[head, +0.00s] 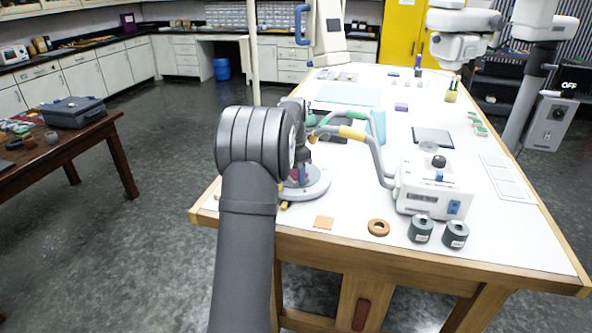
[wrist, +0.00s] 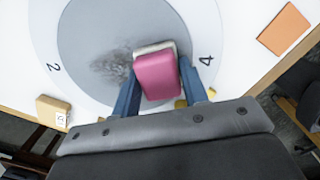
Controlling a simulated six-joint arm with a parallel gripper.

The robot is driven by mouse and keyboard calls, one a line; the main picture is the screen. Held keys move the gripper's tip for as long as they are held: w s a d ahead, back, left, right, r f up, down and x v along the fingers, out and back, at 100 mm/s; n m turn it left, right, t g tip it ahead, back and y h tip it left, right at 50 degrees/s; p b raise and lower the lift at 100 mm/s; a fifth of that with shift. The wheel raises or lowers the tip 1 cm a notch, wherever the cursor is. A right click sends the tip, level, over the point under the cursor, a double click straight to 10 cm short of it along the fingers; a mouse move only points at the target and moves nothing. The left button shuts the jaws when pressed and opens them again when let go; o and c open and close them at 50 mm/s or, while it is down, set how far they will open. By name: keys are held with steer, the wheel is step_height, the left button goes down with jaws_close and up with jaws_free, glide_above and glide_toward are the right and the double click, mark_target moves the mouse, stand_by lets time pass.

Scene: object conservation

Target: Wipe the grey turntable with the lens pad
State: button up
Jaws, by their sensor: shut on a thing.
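The grey turntable (head: 312,186) stands on the white table near its front left corner, partly hidden behind my arm in the head view. In the wrist view its grey disc (wrist: 85,30) has a pale outer ring marked with numbers. A dark smudge lies on the disc just left of the pad. The lens pad (wrist: 157,77) is pink with a pale layer at its far edge. My gripper (wrist: 157,90) is shut on it, with a blue finger on each side. The pad is over the disc's near part; I cannot tell whether it touches.
An orange square (head: 323,222), a brown ring (head: 378,228) and two dark jars (head: 421,229) line the front edge. A white machine (head: 432,187) with a grey hose stands to the right. A tan block (wrist: 53,110) lies left of the disc.

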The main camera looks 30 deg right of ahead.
steer(key=shift+w+d, duration=0.35)
steer(key=shift+w, duration=0.95)
steer(key=shift+w+d, duration=0.4)
steer(key=shift+w, duration=0.95)
steer(key=shift+w+d, duration=0.35)
steer(key=shift+w, duration=0.95)
steer(key=shift+s+d, duration=0.15)
steer(key=shift+s+a+r, duration=0.1)
steer(key=shift+s+a, duration=0.1)
steer(key=shift+s, duration=0.55)
steer(key=shift+s+a+f, duration=0.1)
steer(key=shift+s+a, duration=0.2)
steer(key=shift+s, duration=0.75)
steer(key=shift+s+a+f, duration=0.1)
steer(key=shift+s+a, duration=0.15)
steer(key=shift+s, duration=0.85)
steer(key=shift+s+a+f, duration=0.1)
steer(key=shift+s+a, duration=0.2)
steer(key=shift+s, duration=0.75)
steer(key=shift+w+d+r, duration=0.1)
steer(key=shift+w+d, duration=0.15)
steer(key=shift+w, duration=0.8)
steer(key=shift+w+d+r, duration=0.1)
steer(key=shift+w+d, duration=0.15)
steer(key=shift+w, duration=0.8)
steer(key=shift+w+d+f, duration=0.1)
steer(key=shift+w+d, duration=0.2)
steer(key=shift+w, duration=0.7)
steer(key=shift+w+d, duration=0.25)
steer(key=shift+w, duration=0.7)
